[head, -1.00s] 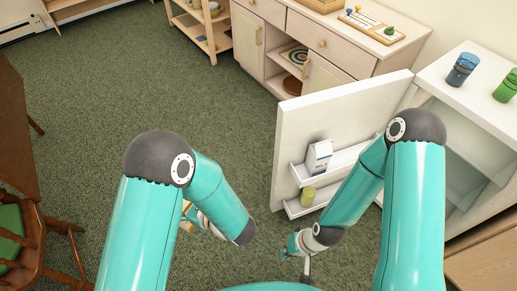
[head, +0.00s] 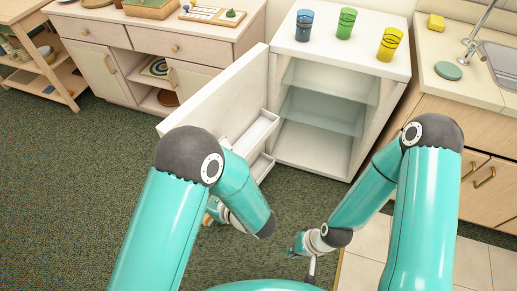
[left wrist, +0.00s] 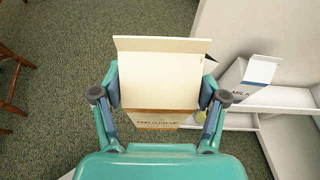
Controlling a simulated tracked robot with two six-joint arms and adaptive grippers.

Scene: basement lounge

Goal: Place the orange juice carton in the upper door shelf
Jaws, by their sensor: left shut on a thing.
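The orange juice carton (left wrist: 158,84), cream with an orange-brown lettered band, is held between the fingers of my left gripper (left wrist: 160,98) in the left wrist view.
The lower door shelf (head: 263,166) is below the upper one. The open fridge (head: 321,116) has glass shelves inside and blue (head: 304,25), green (head: 346,23) and yellow (head: 389,44) cups on top. A cabinet (head: 140,55) stands behind the door. Carpet (head: 70,190) at left is clear.

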